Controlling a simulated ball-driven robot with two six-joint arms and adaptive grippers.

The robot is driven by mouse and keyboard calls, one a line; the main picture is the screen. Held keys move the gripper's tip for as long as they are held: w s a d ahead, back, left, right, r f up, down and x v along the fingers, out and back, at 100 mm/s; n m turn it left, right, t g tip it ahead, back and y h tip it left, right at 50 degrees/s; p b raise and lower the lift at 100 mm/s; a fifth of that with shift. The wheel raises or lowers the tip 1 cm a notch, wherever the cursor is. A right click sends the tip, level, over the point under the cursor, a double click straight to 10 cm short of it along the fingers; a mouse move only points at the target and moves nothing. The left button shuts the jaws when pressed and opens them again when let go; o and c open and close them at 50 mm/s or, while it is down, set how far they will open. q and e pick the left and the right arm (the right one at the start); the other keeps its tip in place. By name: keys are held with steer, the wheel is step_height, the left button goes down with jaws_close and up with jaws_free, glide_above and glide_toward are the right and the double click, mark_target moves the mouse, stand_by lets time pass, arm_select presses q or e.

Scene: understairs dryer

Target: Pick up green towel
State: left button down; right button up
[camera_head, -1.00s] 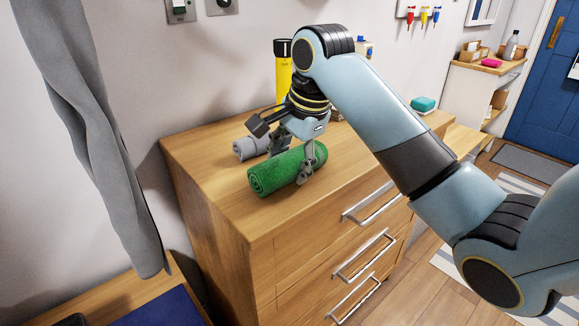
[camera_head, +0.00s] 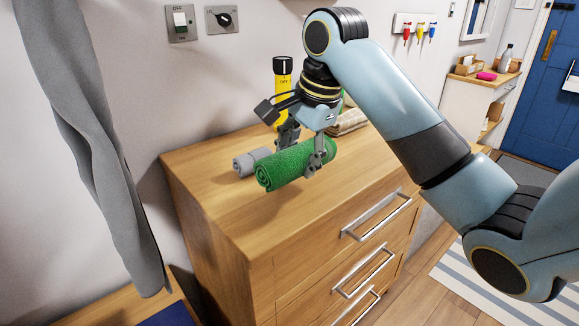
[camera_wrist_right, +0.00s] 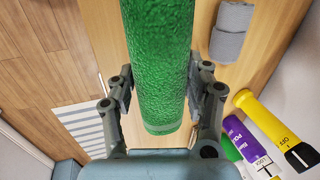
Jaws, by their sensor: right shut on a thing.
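The green towel (camera_head: 289,166) is a rolled cylinder above the wooden chest of drawers in the head view. My right gripper (camera_head: 303,152) is shut on it across its right part. In the right wrist view, the green towel (camera_wrist_right: 157,65) lies between the two fingers of my right gripper (camera_wrist_right: 158,92), one on each side. The towel seems to be lifted a little off the top. My left gripper is not in view.
A grey rolled towel (camera_head: 251,161) lies just behind the green one. A yellow bottle (camera_head: 283,85) stands at the back, by the wall.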

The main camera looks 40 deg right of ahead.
steer(key=s+d+r+p, duration=0.2)
steer(key=s+d+r, duration=0.4)
steer(key=d, duration=0.1)
steer(key=shift+s+d, duration=0.25)
steer(key=shift+d, duration=0.1)
stand_by(0.9)
steer(key=shift+s+a+f+b, duration=0.1)
steer(key=shift+f+b, duration=0.55)
steer(key=shift+f, duration=0.1)
